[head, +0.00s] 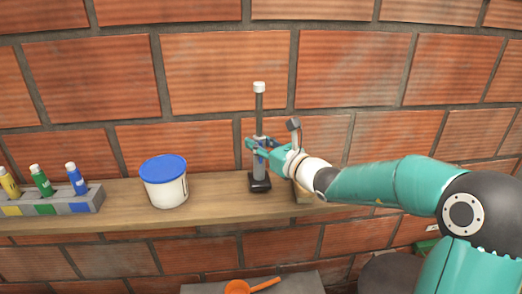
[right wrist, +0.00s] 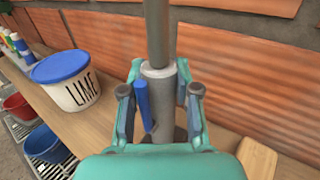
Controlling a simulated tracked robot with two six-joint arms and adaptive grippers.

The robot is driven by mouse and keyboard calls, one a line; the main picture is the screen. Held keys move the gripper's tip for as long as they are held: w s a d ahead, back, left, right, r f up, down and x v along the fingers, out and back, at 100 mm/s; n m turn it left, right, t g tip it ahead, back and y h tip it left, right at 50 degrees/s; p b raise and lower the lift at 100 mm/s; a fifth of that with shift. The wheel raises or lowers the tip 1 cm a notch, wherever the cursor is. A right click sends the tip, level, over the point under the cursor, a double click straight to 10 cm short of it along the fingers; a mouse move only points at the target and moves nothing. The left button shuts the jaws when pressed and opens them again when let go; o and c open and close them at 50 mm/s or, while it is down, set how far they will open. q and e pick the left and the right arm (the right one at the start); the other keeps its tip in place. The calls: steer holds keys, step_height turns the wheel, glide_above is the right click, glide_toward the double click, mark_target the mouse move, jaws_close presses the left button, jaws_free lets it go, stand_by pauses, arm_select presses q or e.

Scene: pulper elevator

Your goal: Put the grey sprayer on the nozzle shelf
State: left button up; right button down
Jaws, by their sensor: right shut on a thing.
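The grey sprayer (head: 259,120) is a tall upright cylinder with a thin dark rod, a white cap on top and a black foot. Its foot appears to rest on the wooden shelf (head: 225,202), near the shelf's right part. My right gripper (head: 258,147) comes from the right and is shut around the grey body. In the right wrist view the grey body (right wrist: 160,75) stands between the fingers, with a blue part (right wrist: 142,105) beside it. Its lower end is partly hidden by the gripper. I cannot tell whether this shelf is the nozzle shelf. My left gripper is not in view.
A white lime tub with a blue lid (head: 163,180) stands left of the sprayer. A grey rack (head: 60,203) with several coloured bottles is further left. A brick wall (head: 225,70) rises behind. An orange scoop (head: 240,287) lies below the shelf.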

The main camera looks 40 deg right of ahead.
step_height(320, 180, down, 2)
steer(key=c, duration=0.8)
jaws_free()
steer(key=shift+f, duration=0.1)
steer(key=shift+c, duration=0.2)
steer(key=shift+s, duration=0.1)
steer(key=s+b, duration=0.3)
steer(key=s, duration=0.9)
steer(key=shift+d, duration=0.2)
steer(key=shift+w, duration=0.15)
